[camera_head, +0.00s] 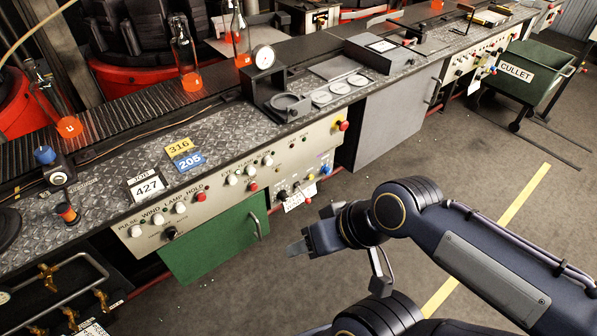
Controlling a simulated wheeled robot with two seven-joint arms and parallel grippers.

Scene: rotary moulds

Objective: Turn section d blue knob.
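A small blue knob (325,169) sits on the lower right of a cream control panel (262,181) on the long bench's front. It is close to small yellow and dark controls and a white tag (294,202). A darker blue knob (45,155) stands on the bench top at far left. No section letter is legible. An arm of mine reaches in from the right, and its gripper (298,247) is over the floor, below and left of the panel's blue knob and apart from it. Its finger gap cannot be made out. My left gripper does not show.
A green door (215,238) with a handle hangs under the panel. A grey cabinet (396,118) stands right of it. A green cullet cart (532,72) is at upper right. Bottles ride a conveyor behind the bench.

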